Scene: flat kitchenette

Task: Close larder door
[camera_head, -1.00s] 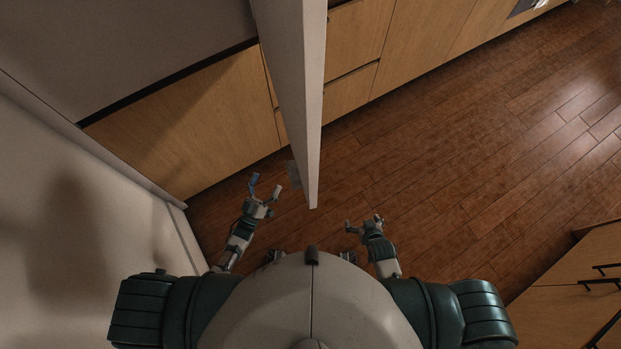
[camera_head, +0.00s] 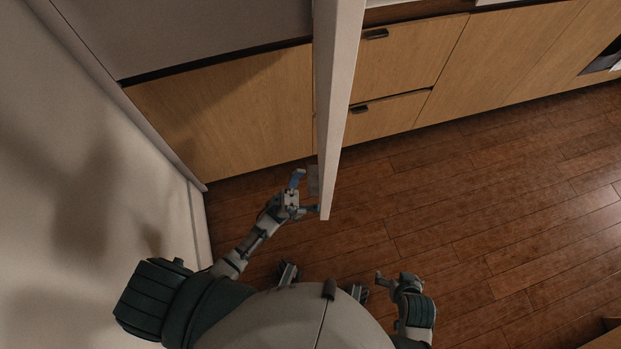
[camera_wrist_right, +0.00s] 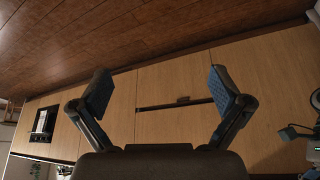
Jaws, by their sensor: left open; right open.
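The larder door (camera_head: 338,100) stands open in the head view, a pale panel seen nearly edge-on, its free lower end near the middle. My left gripper (camera_head: 308,194) is open just left of that end; one finger reaches the door's edge, and I cannot tell whether it touches. A grey piece (camera_head: 313,180), perhaps a handle, shows on the door's left side. My right gripper (camera_head: 390,281) is open and empty, right of the door and apart from it. In the right wrist view its two fingers (camera_wrist_right: 165,92) are spread wide with nothing between them.
Wooden cabinet fronts (camera_head: 225,115) line the back on both sides of the door. A pale wall or tall panel (camera_head: 90,190) stands close on the left. The wooden floor (camera_head: 480,210) to the right is clear. A wooden edge shows at bottom right.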

